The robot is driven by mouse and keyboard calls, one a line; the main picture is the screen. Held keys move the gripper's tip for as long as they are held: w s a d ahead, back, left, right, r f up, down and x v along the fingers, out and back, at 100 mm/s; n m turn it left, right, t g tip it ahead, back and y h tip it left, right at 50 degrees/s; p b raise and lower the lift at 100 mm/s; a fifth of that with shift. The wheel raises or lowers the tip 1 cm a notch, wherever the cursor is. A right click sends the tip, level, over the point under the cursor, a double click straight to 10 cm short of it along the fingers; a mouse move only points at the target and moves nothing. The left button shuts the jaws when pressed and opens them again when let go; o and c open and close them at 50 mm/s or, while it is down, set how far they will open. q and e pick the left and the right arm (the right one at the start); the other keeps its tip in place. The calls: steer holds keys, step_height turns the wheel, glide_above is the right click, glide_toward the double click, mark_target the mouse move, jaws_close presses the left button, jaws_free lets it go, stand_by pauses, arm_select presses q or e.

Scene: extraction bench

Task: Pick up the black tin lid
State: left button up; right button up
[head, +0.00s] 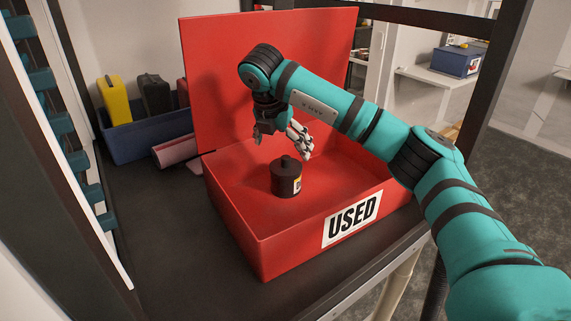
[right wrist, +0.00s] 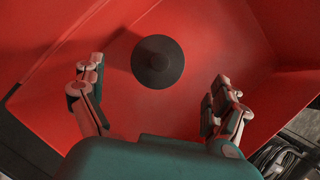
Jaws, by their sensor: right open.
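A black tin (head: 286,180) with a black lid (head: 286,164) stands upright in the red box marked USED. In the right wrist view the round lid (right wrist: 157,61) is seen from above, ahead of and between the fingers. My right gripper (head: 284,148) is above the tin, open and empty, with its fingers spread apart. It also shows in the right wrist view (right wrist: 155,97). The lid appears clear of both fingers. My left gripper is not in view.
The red box (head: 240,232) has low walls and a raised red lid (head: 215,75) behind it. A blue bin (head: 150,136) with yellow and black containers stands at the left back. A pink cylindrical item (head: 176,151) lies beside it. The dark bench top (head: 165,235) is clear at left.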

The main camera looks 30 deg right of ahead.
mark_target(285, 158)
steer(key=shift+d+f, duration=0.2)
steer(key=shift+f, duration=0.3)
steer(key=shift+w+d+f+p, duration=0.1)
steer(key=shift+f+p, duration=0.25)
steer(key=p+x, duration=0.1)
steer(key=x, duration=0.2)
steer(key=shift+f+p, duration=0.35)
steer(key=shift+w+d+f, duration=0.15)
steer(key=shift+f, duration=0.2)
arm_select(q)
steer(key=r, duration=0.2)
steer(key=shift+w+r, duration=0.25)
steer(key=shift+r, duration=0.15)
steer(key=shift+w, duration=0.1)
arm_select(e)
steer(key=c, duration=0.9)
